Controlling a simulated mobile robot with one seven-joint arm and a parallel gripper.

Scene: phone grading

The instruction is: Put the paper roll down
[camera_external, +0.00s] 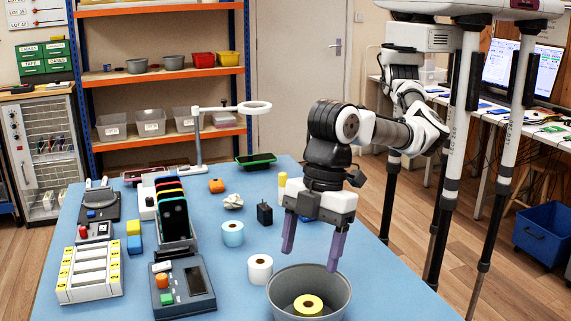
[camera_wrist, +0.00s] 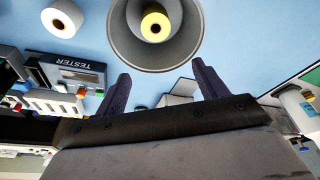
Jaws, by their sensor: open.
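A yellow roll (camera_external: 308,313) lies inside a round grey bowl (camera_external: 338,287) at the table's front; both show in the wrist view, the roll (camera_wrist: 155,34) and the bowl (camera_wrist: 192,42). A white roll (camera_external: 260,275) stands on the table left of the bowl, and shows at top left in the wrist view (camera_wrist: 53,22). A light-blue roll (camera_external: 232,237) stands behind it. I cannot tell which one the task's name means. My gripper (camera_external: 311,258) points down with its purple fingers spread, above the bowl's back rim. Nothing shows between the fingers (camera_wrist: 160,70).
A tester (camera_external: 182,287), a rack of phones (camera_external: 174,220) and a white slotted tray (camera_external: 90,272) stand at left. A ring lamp (camera_external: 198,145) stands at the back.

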